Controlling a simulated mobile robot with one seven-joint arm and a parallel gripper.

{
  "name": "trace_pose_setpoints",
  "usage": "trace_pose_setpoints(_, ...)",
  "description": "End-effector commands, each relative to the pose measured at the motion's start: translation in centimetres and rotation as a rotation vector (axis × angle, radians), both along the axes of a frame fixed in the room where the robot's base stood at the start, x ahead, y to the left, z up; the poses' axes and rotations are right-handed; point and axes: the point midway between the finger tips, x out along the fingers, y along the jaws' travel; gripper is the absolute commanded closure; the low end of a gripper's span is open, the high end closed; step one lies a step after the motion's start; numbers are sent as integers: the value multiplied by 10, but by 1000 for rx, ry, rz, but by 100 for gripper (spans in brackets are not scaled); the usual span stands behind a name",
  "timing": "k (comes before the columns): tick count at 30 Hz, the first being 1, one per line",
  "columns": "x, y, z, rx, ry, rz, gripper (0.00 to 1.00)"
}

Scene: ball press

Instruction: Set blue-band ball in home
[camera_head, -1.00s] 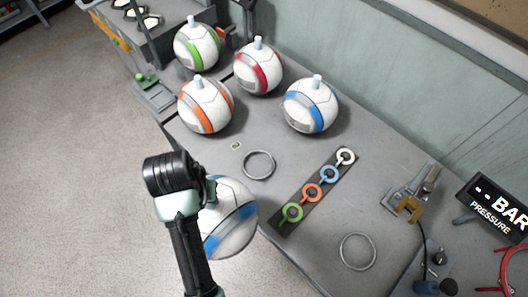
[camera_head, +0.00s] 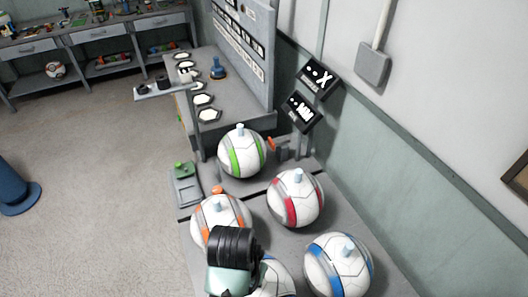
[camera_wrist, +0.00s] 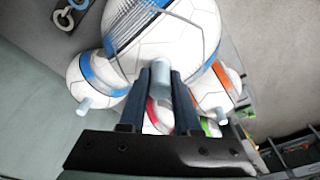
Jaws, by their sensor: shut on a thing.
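My gripper (camera_wrist: 158,88) is shut on the pale peg of a white ball (camera_wrist: 150,45) with a blue band, seen at the top of the wrist view. In the head view this held ball (camera_head: 270,281) shows only partly at the bottom edge, behind my arm; the fingers are hidden there. A second blue-band ball (camera_head: 338,266) stands on the grey bench to its right, peg up; it also shows at left in the wrist view (camera_wrist: 98,76). I see no place marked as home.
An orange-band ball (camera_head: 217,215), a red-band ball (camera_head: 295,198) and a green-band ball (camera_head: 242,152) stand on the bench (camera_head: 262,232). Beyond are a platform with hexagonal pads (camera_head: 204,101) and two dark displays (camera_head: 301,110). Open floor (camera_head: 110,190) lies at left.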

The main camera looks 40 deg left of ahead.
Motion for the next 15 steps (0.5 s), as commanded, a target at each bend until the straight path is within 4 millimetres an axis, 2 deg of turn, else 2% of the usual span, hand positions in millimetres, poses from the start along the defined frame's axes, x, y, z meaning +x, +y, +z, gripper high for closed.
trace_pose_setpoints(9, -1, 0, -47, -2, 2, 1, 100)
trace_pose_setpoints(15, -1, 0, -66, -2, 2, 2, 100)
